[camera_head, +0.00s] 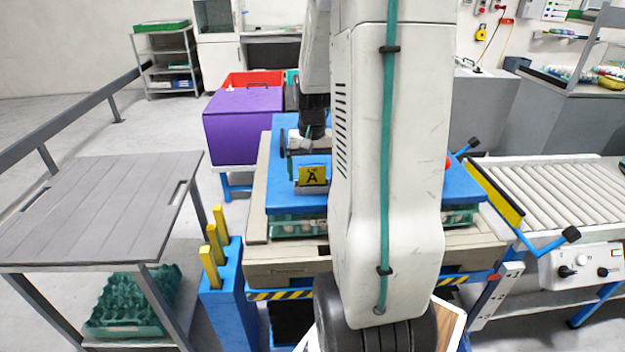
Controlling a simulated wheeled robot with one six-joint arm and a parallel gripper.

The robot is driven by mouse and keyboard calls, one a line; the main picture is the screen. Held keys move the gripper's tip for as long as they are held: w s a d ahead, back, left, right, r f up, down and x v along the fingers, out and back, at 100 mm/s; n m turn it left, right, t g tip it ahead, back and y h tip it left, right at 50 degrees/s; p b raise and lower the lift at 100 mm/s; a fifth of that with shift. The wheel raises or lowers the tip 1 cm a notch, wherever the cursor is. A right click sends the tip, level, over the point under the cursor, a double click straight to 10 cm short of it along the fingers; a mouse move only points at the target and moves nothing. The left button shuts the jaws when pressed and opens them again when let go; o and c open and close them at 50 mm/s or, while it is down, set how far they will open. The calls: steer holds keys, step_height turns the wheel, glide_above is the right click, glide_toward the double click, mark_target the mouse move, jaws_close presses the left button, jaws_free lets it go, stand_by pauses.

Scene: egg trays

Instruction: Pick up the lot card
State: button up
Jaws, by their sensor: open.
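The lot card (313,174) is a small yellow card with a black letter A. It stands upright, facing me, in a grey holder (313,189) on the blue board (276,202). My gripper (303,150) is open and points down just above and behind the card. Its fingers are small and partly hidden, so I cannot tell whether they touch the card. My white arm hides the middle of the blue board and whatever lies behind it.
The blue board lies over green egg trays (295,228) on a beige platform. A purple box (243,127) stands behind left. A grey slatted table (100,205) is at left, a roller conveyor (550,190) at right. Yellow posts (210,268) rise at the front left.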

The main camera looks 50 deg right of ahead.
steer(key=c, duration=1.1)
steer(key=shift+o, duration=0.2)
steer(key=shift+r, duration=0.1)
steer(key=shift+r, duration=0.65)
step_height(320, 180, up, 2)
steer(key=shift+r, duration=0.2)
steer(key=s+a+r, duration=0.1)
steer(key=s+a, duration=0.7)
steer(key=s, duration=0.5)
steer(key=shift+s, duration=0.4)
